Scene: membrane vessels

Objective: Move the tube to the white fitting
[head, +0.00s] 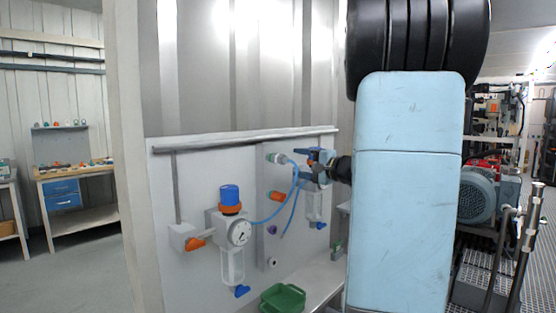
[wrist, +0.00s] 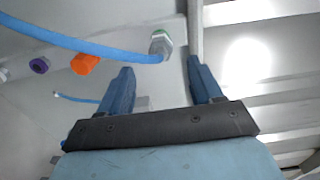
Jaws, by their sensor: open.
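A blue tube (head: 266,219) runs from beside the gauge in a curve up to the green-ringed fitting (head: 272,158) at the top of the wall panel. In the wrist view the tube (wrist: 85,45) ends at that fitting (wrist: 160,43). A thin blue length (head: 289,218) hangs lower; I cannot tell whether it belongs to the same tube. The white fitting (head: 272,263) is lowest in the column and looks empty; a pale fitting (wrist: 3,74) shows at the wrist view's left edge. My gripper (wrist: 157,70) is open and empty, its fingertips just short of the green-ringed fitting; it also shows in the head view (head: 311,164).
Between green and white are an orange fitting (head: 276,196) and a purple fitting (head: 271,230). A regulator with a blue knob (head: 230,195) and gauge (head: 239,232) juts out at left. A green tray (head: 283,298) sits below. A rail (head: 250,138) tops the panel.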

